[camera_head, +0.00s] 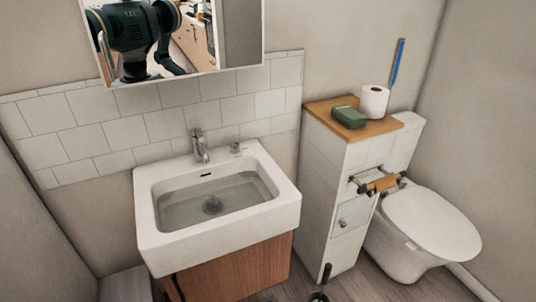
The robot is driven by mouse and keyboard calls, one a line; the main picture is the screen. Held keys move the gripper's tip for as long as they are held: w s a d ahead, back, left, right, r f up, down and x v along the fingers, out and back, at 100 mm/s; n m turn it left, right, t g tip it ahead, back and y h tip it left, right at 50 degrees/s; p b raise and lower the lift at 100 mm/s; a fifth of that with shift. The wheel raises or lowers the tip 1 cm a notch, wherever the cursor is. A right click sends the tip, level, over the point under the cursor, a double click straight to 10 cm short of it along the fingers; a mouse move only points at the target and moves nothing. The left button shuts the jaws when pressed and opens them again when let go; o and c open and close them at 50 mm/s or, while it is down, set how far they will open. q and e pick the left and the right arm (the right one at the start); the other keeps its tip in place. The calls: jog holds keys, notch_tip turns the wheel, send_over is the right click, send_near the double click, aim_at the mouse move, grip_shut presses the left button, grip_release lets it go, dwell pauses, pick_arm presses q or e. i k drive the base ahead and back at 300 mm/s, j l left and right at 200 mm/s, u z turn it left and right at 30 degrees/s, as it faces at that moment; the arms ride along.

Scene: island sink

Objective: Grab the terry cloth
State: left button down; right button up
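A small dark green block-shaped item (349,117) lies on the wooden top of the narrow tiled cabinet. It may be the folded terry cloth, but I cannot tell at this size. No other cloth shows clearly. Neither of my grippers shows directly in the head view. The mirror (228,30) reflects a dark green and black part of my body, with no gripper that I can make out.
A white sink (285,205) with a chrome tap (200,146) stands over a wooden cabinet (235,272). A white paper roll (374,102) stands beside the green item. A toilet (432,222) is at right. A roll holder (383,184) juts from the tiled cabinet (325,215).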

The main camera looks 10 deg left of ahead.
aim_at(348, 116)
jog(key=i+l, duration=0.3)
jog(key=l, duration=0.15)
jog(key=i+l, duration=0.35)
jog(key=l+z, duration=0.05)
jog(key=l, duration=0.1)
